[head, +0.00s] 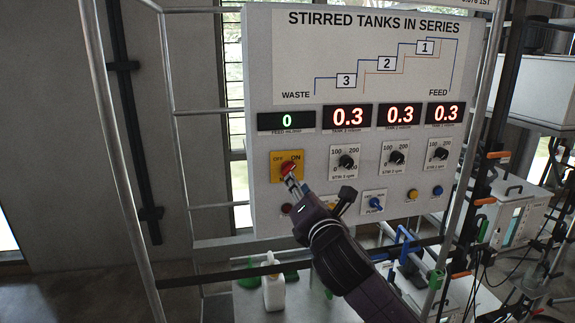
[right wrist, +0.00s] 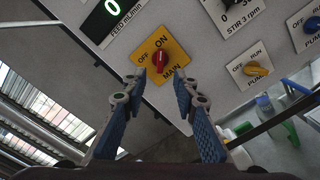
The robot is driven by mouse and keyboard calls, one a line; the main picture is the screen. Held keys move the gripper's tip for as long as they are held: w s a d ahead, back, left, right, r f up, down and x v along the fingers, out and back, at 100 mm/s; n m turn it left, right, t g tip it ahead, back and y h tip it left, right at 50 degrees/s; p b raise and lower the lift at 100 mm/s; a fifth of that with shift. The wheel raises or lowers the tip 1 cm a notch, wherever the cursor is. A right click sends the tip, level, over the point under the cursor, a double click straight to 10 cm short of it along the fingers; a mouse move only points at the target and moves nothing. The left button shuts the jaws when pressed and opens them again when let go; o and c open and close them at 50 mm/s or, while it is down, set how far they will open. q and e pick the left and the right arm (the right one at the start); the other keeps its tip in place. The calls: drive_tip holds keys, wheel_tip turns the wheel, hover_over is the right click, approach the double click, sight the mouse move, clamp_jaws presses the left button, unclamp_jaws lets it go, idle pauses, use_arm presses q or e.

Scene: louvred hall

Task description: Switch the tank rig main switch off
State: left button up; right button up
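The main switch is a red knob (head: 288,168) on a yellow plate (head: 276,176) marked OFF, ON and MAIN, at the lower left of the grey panel. In the right wrist view the knob (right wrist: 160,60) stands roughly upright in the picture, its upper end towards the ON label. My right gripper (head: 291,183) is in front of the plate. In the right wrist view its fingers (right wrist: 160,76) are open, one on each side just below the knob, with nothing between them. Whether they touch the plate cannot be told. My left gripper is not in view.
The panel (head: 258,75) shows a green 0 and red 0.3 readouts. Stir dials (head: 346,161) and a blue pump switch (head: 376,202) are right of the main switch. A white bottle (head: 273,293) stands below. Metal frame posts (head: 125,180) flank the panel.

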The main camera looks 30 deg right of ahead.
sight(289, 171)
drive_tip(key=shift+x, duration=4.65)
drive_tip(key=shift+f, duration=0.1)
clamp_jaws()
